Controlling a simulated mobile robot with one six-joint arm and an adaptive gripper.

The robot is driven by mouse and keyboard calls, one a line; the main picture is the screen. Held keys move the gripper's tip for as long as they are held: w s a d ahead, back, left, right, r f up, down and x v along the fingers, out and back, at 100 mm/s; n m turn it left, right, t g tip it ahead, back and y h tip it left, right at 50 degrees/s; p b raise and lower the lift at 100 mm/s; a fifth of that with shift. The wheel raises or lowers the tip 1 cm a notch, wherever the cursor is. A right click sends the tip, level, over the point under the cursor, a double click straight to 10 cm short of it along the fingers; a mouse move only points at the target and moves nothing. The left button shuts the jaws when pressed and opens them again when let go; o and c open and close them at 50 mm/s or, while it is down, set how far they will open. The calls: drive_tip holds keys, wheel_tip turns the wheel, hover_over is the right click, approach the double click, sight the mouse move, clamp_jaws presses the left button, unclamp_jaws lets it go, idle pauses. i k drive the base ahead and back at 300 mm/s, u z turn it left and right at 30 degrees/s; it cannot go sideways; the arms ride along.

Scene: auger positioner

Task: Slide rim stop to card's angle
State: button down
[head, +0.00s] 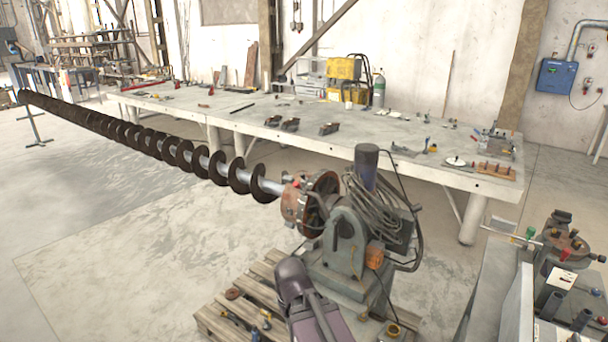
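The grey positioner (343,245) stands on a wooden pallet (212,314) in the lower middle. Its brown, rusty round faceplate (296,206) faces left, with the long auger (202,161) extending from it to the far left. A small red part shows near the faceplate's upper edge; I cannot tell whether it is the rim stop. No angle card can be read at this size. Part of my arm shows at the bottom middle, in front of the positioner. My gripper cannot be made out.
A long grey table (390,153) behind holds tools, metal parts and a wooden peg block (492,171). A second bench (493,290) with fixtures stands at the lower right. Cables hang over the positioner. The floor on the left is clear below the auger.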

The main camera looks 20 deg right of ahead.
sight(304, 180)
drive_tip(key=k, duration=0.6)
drive_tip(key=u, duration=0.15)
drive_tip(key=i, duration=1.5)
drive_tip(key=z, duration=0.2)
